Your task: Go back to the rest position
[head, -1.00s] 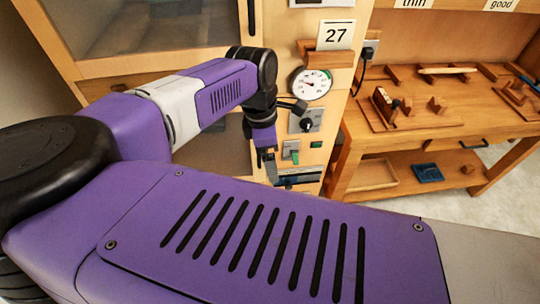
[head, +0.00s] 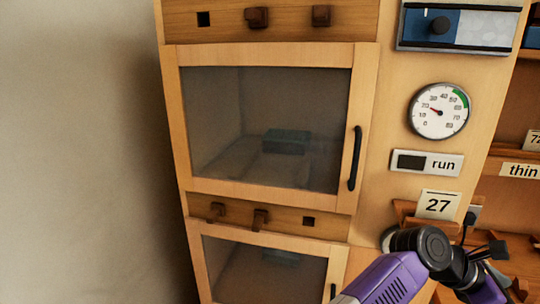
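A wooden cabinet (head: 172,120) stands in front. Its upper glass door (head: 225,125) is shut, and a dark green block (head: 286,142) shows behind the glass. A lower glass door (head: 225,265) also appears shut, with a dim shape behind it.
On the panel to the right are a round dial (head: 439,111), a "run" sign (head: 442,163), a "27" card (head: 438,205) and a blue slider panel (head: 410,28). A black door handle (head: 355,158) juts out. A bare wall (head: 80,150) fills the left.

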